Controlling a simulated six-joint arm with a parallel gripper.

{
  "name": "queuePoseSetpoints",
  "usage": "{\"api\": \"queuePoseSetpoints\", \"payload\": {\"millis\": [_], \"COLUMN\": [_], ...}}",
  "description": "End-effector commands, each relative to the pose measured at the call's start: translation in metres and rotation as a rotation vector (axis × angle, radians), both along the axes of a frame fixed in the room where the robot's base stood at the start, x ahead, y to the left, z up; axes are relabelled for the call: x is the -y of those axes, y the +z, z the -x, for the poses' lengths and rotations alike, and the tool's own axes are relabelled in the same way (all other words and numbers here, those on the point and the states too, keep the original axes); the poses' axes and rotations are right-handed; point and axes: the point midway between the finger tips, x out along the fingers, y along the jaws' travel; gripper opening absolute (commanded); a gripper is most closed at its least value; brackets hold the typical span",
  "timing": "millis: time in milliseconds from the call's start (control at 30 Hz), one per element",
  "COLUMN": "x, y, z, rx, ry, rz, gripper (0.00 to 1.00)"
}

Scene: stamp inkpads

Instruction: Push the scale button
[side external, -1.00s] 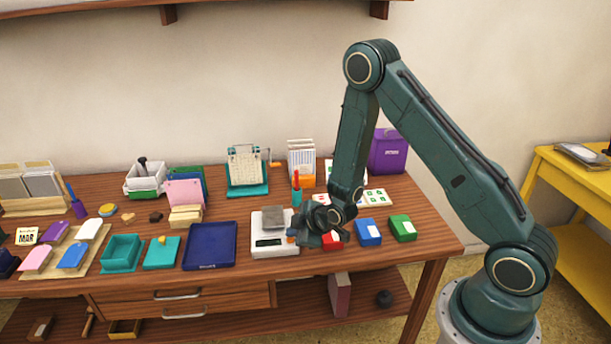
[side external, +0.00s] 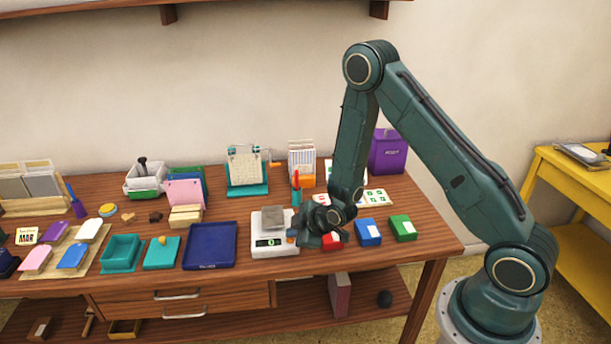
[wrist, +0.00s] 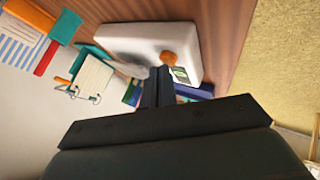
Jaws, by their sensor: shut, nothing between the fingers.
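The white scale (side external: 262,250) stands on the wooden table in front of my arm, with a grey block or plate (side external: 272,215) on top. Its front display (side external: 268,242) is lit with green marks. In the wrist view the scale (wrist: 140,38) lies just past my fingers, with its orange button (wrist: 168,59) right at the fingertips; contact cannot be made out. My gripper (side external: 297,234) is shut and empty at the scale's right end, and largely hides the button in the side view. Its closed fingers show in the wrist view (wrist: 160,70).
A red box (side external: 332,241), a blue box (side external: 368,233) and a green box (side external: 403,228) stand right of the scale, the red one close under my gripper. A dark blue tray (side external: 209,262) lies just left. A teal holder (side external: 296,195) stands behind the scale.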

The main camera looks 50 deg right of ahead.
Motion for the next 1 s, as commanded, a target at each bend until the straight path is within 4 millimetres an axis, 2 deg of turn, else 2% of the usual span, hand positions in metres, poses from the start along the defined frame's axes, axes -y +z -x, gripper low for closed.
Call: {"api": "queuePoseSetpoints", "payload": {"millis": [567,1000], "x": [0.0,0.0], "y": [0.007,0.034], "z": [0.0,0.0], "rx": [0.0,0.003], "ry": [0.0,0.0], "rz": [0.0,0.0], "gripper": [0.0,0.0]}}
